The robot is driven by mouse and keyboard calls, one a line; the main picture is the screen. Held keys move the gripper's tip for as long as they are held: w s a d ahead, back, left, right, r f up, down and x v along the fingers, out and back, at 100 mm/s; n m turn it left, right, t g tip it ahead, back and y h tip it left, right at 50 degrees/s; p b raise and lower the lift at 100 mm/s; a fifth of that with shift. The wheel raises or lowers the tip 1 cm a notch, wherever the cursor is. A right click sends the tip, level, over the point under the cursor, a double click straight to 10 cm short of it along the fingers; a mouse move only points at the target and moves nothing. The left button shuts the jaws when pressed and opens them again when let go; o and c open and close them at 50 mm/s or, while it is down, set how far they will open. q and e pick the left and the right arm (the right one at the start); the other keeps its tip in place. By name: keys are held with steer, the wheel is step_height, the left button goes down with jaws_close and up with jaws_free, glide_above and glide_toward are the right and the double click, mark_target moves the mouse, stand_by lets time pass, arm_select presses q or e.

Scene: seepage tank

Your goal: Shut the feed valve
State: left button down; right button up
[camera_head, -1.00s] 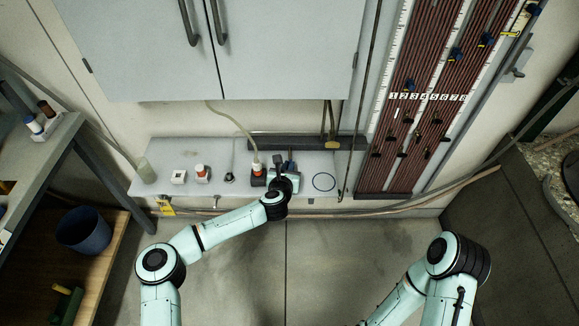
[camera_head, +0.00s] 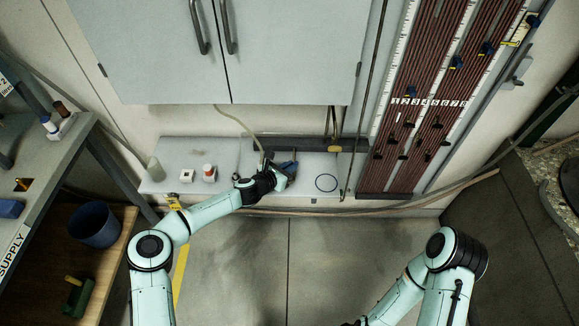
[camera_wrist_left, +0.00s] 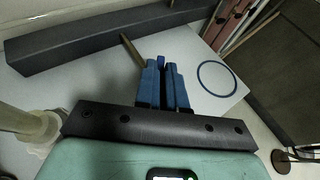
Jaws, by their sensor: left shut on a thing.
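My left gripper (camera_head: 289,164) reaches over the pale ledge below the grey cabinet. In the left wrist view its blue fingers (camera_wrist_left: 163,87) are close together. A narrow blue piece (camera_wrist_left: 160,61) shows between their tips; it looks like the feed valve's handle, but the fingers hide most of it. A brass-coloured bar (camera_wrist_left: 131,48) slants just behind the fingers; I cannot tell whether it belongs to the valve. The valve's body cannot be made out. My right gripper is out of view; only parts of its arm show at the lower right of the head view.
A dark beam (camera_head: 305,144) runs along the wall behind the ledge (camera_head: 210,158). A blue ring (camera_head: 326,183) lies right of my gripper. The manometer board (camera_head: 425,100) rises at right. The floor in front is clear.

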arm_select(q)
steer(key=c, duration=1.2)
jaws_free()
steer(key=v, duration=1.3)
steer(key=shift+s+a, duration=0.15)
steer(key=shift+a, duration=0.05)
